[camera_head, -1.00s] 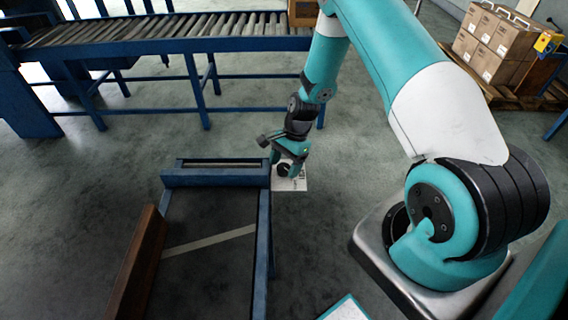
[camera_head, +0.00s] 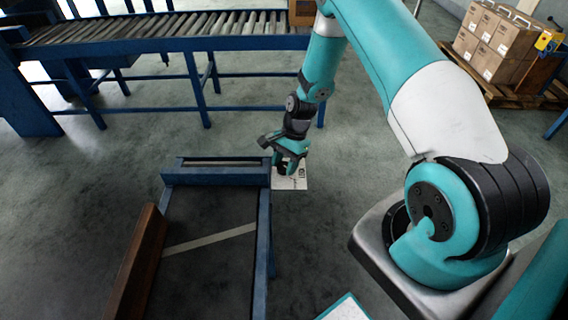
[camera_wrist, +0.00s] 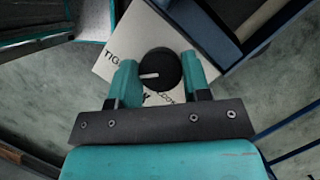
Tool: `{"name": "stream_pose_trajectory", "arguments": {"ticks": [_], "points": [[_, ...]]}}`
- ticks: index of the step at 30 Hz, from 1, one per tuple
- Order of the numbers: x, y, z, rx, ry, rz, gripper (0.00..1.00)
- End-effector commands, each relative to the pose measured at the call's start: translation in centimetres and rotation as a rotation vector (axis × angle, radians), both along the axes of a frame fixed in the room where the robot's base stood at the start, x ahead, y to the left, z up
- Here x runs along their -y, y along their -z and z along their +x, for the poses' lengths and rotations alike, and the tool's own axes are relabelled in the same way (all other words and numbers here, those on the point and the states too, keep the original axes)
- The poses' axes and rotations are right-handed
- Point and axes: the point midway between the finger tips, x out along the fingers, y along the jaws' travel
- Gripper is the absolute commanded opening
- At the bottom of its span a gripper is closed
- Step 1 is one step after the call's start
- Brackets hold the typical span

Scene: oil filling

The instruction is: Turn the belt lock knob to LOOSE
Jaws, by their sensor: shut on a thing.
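The belt lock knob (camera_wrist: 160,70) is a round black dial with a white pointer line, set on a white plate (camera_wrist: 110,58). In the wrist view the pointer lies towards the left. Part of the lettering "TIG" shows at the plate's left, and partly covered letters show at the lower right. My gripper (camera_wrist: 160,78) has one teal finger on each side of the knob and is shut on it. In the head view my gripper (camera_head: 286,170) is at the white plate (camera_head: 298,180) and mostly hides the knob.
A blue belt frame (camera_head: 215,178) stands directly left of the plate, with a brown board (camera_head: 140,262) along its left side. A roller conveyor (camera_head: 160,45) runs across the back. Cartons (camera_head: 490,45) sit on a pallet at the back right. The floor between is clear.

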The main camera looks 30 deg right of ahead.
Motion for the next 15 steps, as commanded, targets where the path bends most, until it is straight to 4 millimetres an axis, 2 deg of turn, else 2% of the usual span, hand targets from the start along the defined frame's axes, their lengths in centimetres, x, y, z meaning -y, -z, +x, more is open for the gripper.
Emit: {"name": "stream_pose_trajectory", "arguments": {"ticks": [15], "points": [[-0.11,0.01,0.43,0.008,-0.44,-0.002,0.2]]}}
